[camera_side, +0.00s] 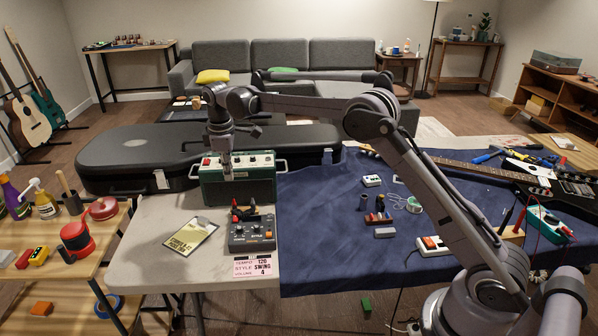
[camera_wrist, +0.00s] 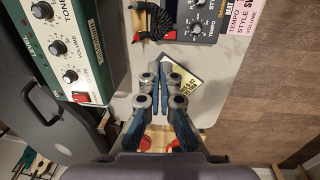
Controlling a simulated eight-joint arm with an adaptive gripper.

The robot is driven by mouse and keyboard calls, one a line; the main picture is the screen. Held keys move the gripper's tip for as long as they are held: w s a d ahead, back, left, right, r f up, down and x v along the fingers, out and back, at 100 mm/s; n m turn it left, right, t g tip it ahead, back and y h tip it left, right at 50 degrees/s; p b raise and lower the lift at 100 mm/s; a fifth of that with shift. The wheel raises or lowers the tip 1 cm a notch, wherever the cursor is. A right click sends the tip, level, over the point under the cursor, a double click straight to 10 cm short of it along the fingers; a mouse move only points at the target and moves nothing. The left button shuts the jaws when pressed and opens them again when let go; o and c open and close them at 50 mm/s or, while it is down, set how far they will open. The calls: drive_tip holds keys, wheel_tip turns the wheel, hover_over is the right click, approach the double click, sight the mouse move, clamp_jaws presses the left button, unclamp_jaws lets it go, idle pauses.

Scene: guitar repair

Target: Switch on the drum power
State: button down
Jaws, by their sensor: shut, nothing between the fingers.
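The drum machine (camera_side: 250,236) is a dark grey box with several knobs on the pale table, right of the clipboard. Part of it shows at the top of the wrist view (camera_wrist: 200,22). I cannot make out a power switch on it. A pink note (camera_side: 254,267) reading tempo 120, style swing, volume 4 lies at its front. My gripper (camera_wrist: 164,68) is shut and empty, with its tips over the clipboard in the wrist view. In the side view my gripper (camera_side: 227,177) hangs in front of the green amplifier, above the table.
The green amplifier (camera_side: 250,184), with a red switch (camera_wrist: 81,97), stands behind the drum machine. A black item with red ends (camera_wrist: 155,22) lies between them. A clipboard (camera_side: 190,236) lies to the left. A black guitar case (camera_side: 150,157) is behind. A blue cloth covers the right side.

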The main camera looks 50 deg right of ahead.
sight(235, 221)
drive_tip(key=shift+s+a+r, duration=0.1)
drive_tip(key=shift+s+a, duration=0.6)
drive_tip(key=shift+s, duration=0.05)
drive_tip(key=f, duration=0.4)
drive_tip(key=w+d+f, duration=0.1)
drive_tip(key=f, duration=0.8)
drive_tip(key=shift+w+d+f, duration=0.25)
drive_tip(key=shift+d+f, duration=0.05)
drive_tip(key=shift+f, duration=0.1)
drive_tip(key=shift+w+d+f, duration=0.2)
drive_tip(key=shift+f, duration=0.15)
drive_tip(key=shift+s+a+f, duration=0.1)
drive_tip(key=shift+s+a, duration=0.6)
drive_tip(key=shift+a, duration=0.1)
